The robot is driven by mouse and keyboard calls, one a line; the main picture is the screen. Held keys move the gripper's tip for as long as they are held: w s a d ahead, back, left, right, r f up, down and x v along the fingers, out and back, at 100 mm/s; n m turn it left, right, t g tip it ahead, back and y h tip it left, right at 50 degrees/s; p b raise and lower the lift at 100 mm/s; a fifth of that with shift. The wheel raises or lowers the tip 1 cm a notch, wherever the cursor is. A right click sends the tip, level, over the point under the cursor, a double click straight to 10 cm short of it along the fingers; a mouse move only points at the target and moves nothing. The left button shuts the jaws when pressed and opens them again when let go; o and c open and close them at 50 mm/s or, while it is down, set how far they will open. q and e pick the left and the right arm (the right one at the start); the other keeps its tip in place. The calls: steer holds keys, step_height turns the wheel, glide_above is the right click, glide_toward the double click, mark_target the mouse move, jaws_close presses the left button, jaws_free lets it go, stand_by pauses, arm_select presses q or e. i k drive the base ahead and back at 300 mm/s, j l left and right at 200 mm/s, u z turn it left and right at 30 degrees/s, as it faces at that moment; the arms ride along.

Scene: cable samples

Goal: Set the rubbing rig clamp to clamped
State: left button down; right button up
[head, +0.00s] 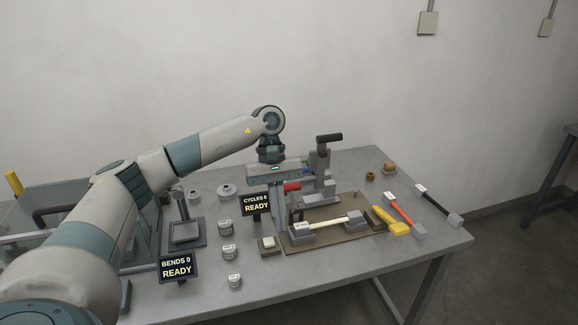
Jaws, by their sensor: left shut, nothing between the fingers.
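The rubbing rig stands on a brown base board (365,237) on the grey table. A pale cable sample (332,223) lies across it between two grey blocks. A lever with a red grip (292,187) rises at the left block, beside my gripper; I take it for the clamp lever, but cannot tell its setting. My left gripper (278,205) points down just left of the red grip, shut and empty; I cannot tell whether it touches the lever. The gripper body hides part of the rig behind. My right gripper is not in view.
A grey post with a black handle (328,138) stands behind the gripper. The CYCLES display (256,204) is close to its left, the BENDS display (178,268) nearer. A yellow-handled tool (391,222) and two cable samples lie right. Several small weights stand left. The table's front right is clear.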

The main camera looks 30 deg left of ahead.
mark_target(290, 188)
steer(key=i+j, duration=0.85)
